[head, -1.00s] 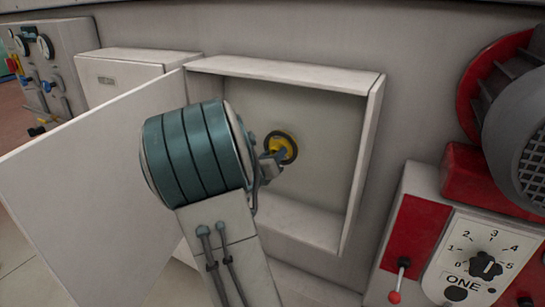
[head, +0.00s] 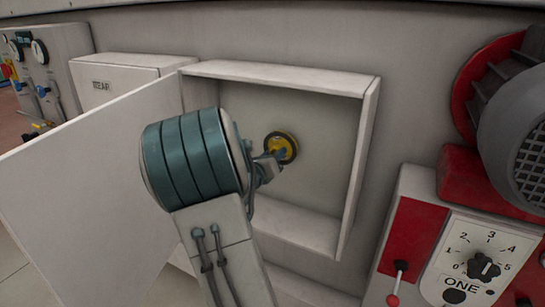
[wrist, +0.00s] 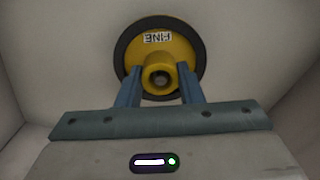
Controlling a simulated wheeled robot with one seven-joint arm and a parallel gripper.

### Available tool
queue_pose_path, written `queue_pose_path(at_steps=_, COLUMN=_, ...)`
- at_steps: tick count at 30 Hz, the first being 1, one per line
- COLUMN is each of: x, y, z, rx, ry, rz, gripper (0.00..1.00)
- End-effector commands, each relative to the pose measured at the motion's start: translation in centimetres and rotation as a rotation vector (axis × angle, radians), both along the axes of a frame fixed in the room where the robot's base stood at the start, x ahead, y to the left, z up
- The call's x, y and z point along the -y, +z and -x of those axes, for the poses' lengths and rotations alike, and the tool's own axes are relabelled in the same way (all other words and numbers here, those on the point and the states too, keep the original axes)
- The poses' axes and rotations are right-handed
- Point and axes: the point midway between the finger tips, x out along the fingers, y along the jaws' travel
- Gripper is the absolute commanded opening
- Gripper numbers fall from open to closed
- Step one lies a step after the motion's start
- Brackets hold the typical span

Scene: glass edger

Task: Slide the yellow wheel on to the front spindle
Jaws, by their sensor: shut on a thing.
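The yellow wheel (head: 281,147) with a dark rim is inside the open box in the head view. In the wrist view the yellow wheel (wrist: 187,50) faces me, with a label reading FINE, upside down, above its hub. My gripper (wrist: 160,82) has its two blue fingers on either side of the hub and is shut on it. In the head view my gripper (head: 277,160) is partly hidden by my own arm. A dark round end shows in the middle of the hub. I cannot tell whether it is the spindle. No spindle shows clearly behind the wheel.
The white box (head: 285,72) surrounds the wheel with walls on its sides. Its open door (head: 90,190) stands to the left. A control panel (head: 485,265) with a dial and a red-knobbed lever is at the right, below a grey motor (head: 520,130).

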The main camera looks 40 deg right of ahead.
Motion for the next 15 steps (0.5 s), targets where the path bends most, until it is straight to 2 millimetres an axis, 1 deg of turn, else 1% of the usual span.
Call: queue_pose_path(at_steps=15, x=1.3, y=0.1, z=-0.5, rx=0.002, ry=-0.001, rz=0.001, gripper=0.0)
